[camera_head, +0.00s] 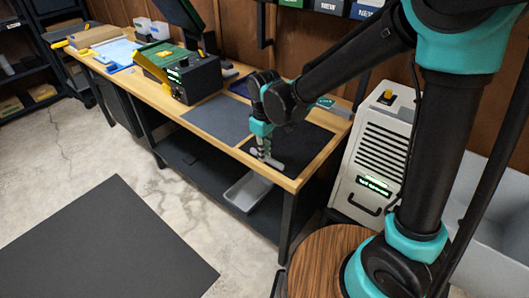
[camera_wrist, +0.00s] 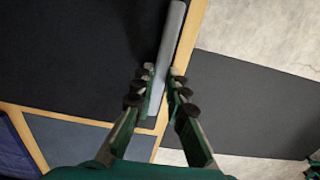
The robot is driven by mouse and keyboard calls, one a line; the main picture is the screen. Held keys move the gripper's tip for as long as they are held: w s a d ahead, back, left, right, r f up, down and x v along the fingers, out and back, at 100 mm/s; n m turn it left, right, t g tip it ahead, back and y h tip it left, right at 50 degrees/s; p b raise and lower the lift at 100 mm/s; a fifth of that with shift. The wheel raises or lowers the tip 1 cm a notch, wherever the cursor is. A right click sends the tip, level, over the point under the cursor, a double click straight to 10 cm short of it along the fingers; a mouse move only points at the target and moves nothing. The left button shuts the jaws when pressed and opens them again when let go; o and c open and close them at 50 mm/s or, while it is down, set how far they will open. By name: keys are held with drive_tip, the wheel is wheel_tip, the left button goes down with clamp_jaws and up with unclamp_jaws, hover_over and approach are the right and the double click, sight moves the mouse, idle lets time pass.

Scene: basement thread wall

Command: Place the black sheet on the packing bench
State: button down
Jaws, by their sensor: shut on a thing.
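The packing bench (camera_head: 203,133) is a long light-wood table along the wall. The black sheet (camera_head: 307,146) appears to lie flat on its right end, and it fills the upper left of the wrist view (camera_wrist: 70,50). A grey bar (camera_wrist: 170,45) runs along the sheet's edge beside the bench's front edge. My gripper (camera_head: 264,156) is low over that edge. In the wrist view its fingers (camera_wrist: 160,84) are closed on either side of the bar. I cannot tell whether the bar is fixed to the sheet.
A blue-grey mat (camera_head: 222,117) lies left of the sheet on the bench. A green-and-black machine (camera_head: 185,74) stands farther left. A grey tray (camera_head: 248,190) is on the lower shelf. A white cabinet (camera_head: 372,155) stands right of the bench. A dark mat (camera_head: 110,245) covers the floor in front.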

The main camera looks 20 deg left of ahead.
drive_tip(key=c, duration=1.5)
unclamp_jaws()
drive_tip(key=shift+c, duration=0.2)
wheel_tip(320, 180, up, 12)
drive_tip(key=w+d+f+m+t+y, duration=0.1)
drive_tip(key=w+d+f+m, duration=0.15)
drive_tip(key=d, duration=0.75)
drive_tip(key=w+d+f+m+t, duration=0.1)
drive_tip(key=w+d+f+m, duration=0.2)
drive_tip(key=d, duration=0.6)
drive_tip(key=s+d+f+m+t, duration=0.1)
drive_tip(key=s+d+f+m, duration=0.2)
drive_tip(key=d, duration=0.6)
drive_tip(key=s+d+f+m+t+h, duration=0.1)
drive_tip(key=s+d+f+m, duration=0.3)
drive_tip(key=d, duration=0.5)
drive_tip(key=shift+s+d+f+m, duration=0.25)
drive_tip(key=shift+s+m, duration=0.2)
